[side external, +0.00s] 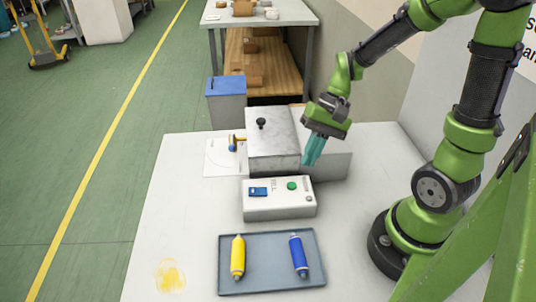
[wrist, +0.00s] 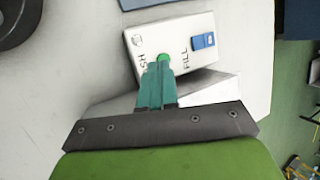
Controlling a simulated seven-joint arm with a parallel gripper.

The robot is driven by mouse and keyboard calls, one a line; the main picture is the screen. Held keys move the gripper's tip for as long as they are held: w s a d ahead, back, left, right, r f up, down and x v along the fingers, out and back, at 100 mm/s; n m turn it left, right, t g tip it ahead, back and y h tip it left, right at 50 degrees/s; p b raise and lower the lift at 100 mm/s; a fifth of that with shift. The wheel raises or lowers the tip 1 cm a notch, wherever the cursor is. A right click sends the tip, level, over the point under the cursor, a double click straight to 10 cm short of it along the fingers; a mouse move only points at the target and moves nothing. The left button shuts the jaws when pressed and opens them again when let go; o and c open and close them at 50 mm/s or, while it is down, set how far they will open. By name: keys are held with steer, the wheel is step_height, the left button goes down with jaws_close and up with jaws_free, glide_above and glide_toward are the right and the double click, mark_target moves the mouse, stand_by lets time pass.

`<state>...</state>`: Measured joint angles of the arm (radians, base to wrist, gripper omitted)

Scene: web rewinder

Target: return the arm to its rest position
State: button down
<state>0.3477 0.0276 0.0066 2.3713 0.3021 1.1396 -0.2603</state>
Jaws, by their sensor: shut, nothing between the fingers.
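My gripper (side external: 313,152) is in the air above the table, at the right side of the grey metal box with a black knob (side external: 273,140). Its teal fingers are shut together and hold nothing. In the wrist view the shut fingers (wrist: 158,75) reach up over the white control box (wrist: 172,47), partly covering its green button and lettering. The control box also shows in the side view (side external: 278,206), with a blue switch (side external: 258,192) and a green button (side external: 292,186). I cannot tell if the fingers touch the metal box.
A blue-grey tray (side external: 270,286) holds a yellow bottle (side external: 238,257) and a blue bottle (side external: 298,257). A yellow stain (side external: 169,275) marks the table's front left. A blue-lidded bin (side external: 226,101) and a shelf table (side external: 262,20) stand behind. Open air lies above the tray.

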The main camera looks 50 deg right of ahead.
step_height(320, 180, up, 13)
steer(key=s+a+n+t+h, duration=0.2)
steer(key=n+t+h, duration=0.1)
steer(key=n+t, duration=0.2)
steer(key=shift+s+a+r+t+h, duration=0.25)
steer(key=shift+t+h, duration=0.15)
steer(key=shift+t, duration=0.4)
steer(key=shift+f, duration=0.15)
